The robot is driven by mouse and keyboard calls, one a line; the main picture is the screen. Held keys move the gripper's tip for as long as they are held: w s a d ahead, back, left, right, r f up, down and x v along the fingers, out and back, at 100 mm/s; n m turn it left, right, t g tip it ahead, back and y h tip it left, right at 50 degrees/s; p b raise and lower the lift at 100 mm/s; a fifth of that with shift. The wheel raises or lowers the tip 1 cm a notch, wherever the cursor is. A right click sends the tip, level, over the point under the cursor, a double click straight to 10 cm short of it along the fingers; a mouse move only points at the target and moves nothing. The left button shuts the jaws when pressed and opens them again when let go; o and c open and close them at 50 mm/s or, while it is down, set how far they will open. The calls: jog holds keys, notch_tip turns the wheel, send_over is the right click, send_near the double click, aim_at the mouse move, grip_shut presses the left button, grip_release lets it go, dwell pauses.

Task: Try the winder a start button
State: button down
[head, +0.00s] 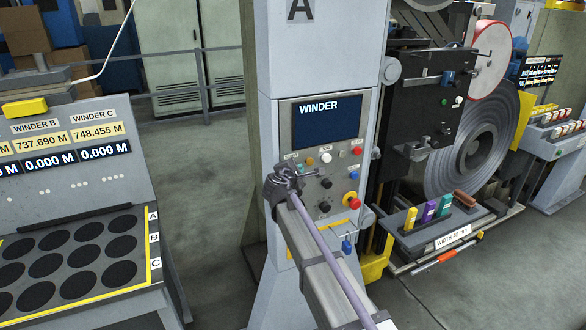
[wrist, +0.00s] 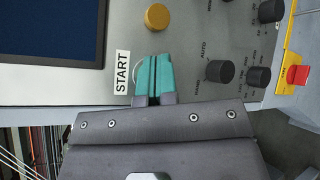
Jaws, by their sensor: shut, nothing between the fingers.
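In the wrist view, a white START label (wrist: 122,72) sits just left of my gripper's teal fingertips (wrist: 154,76). The fingers are shut with nothing between them and point at the panel. A thin pale curved edge shows beside them; the rest of the start button is hidden behind the fingers. I cannot tell whether the fingertips touch the button.
An amber button (wrist: 157,17) is close above the fingers in the wrist view. Black selector knobs (wrist: 219,71) are to the right, and a red emergency stop (wrist: 298,75) is on a yellow plate. A tool tray (head: 437,234) and steel coil (head: 470,150) stand right of the column.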

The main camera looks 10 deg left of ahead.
jog(key=shift+w+a, duration=0.2)
jog(key=shift+w, duration=0.2)
jog(key=shift+s+d, duration=0.2)
jog(key=shift+s, duration=0.15)
dwell(0.3)
jog(key=s+d, duration=0.3)
jog(key=s, duration=0.2)
jog(key=shift+s, duration=0.1)
dwell(0.5)
